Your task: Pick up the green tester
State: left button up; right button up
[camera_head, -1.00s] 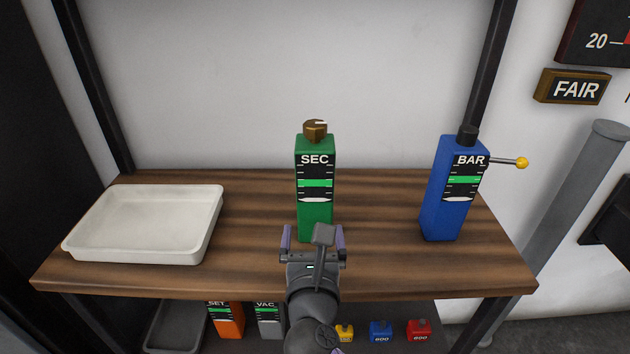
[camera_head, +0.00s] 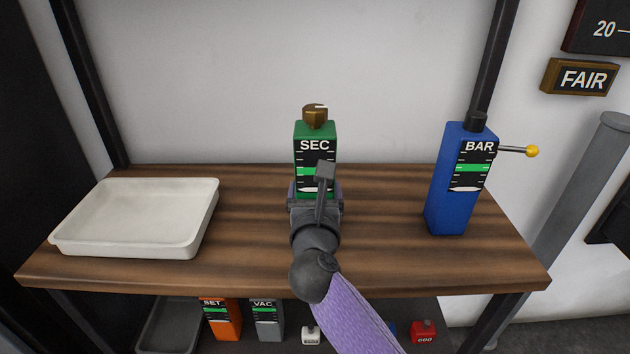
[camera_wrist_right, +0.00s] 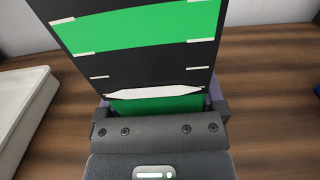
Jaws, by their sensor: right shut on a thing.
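The green tester (camera_head: 315,131) stands upright at the middle of the wooden shelf, with a brown cap and a black scale marked SEC. My right gripper (camera_head: 316,192) is at its lower part, one finger on each side, shut on it. The gripper and wrist hide the tester's base, so I cannot tell whether it touches the shelf. In the right wrist view the tester's dark scale and green band (camera_wrist_right: 150,25) fill the top, right in front of the gripper (camera_wrist_right: 158,106). My left gripper is not in view.
A white tray (camera_head: 135,247) lies at the left of the wooden shelf (camera_head: 265,262). A blue BAR tester (camera_head: 450,215) with a yellow-knobbed lever stands at the right. Below are orange SET (camera_head: 222,322) and grey VAC (camera_head: 267,322) testers and small blocks. Shelf posts rise at both sides.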

aim_at(315, 137)
grip_shut()
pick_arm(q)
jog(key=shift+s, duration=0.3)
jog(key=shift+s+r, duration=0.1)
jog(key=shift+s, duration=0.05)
pick_arm(e)
notch_tip(315, 137, up, 10)
jog(key=p, duration=0.6)
jog(key=shift+r, duration=0.15)
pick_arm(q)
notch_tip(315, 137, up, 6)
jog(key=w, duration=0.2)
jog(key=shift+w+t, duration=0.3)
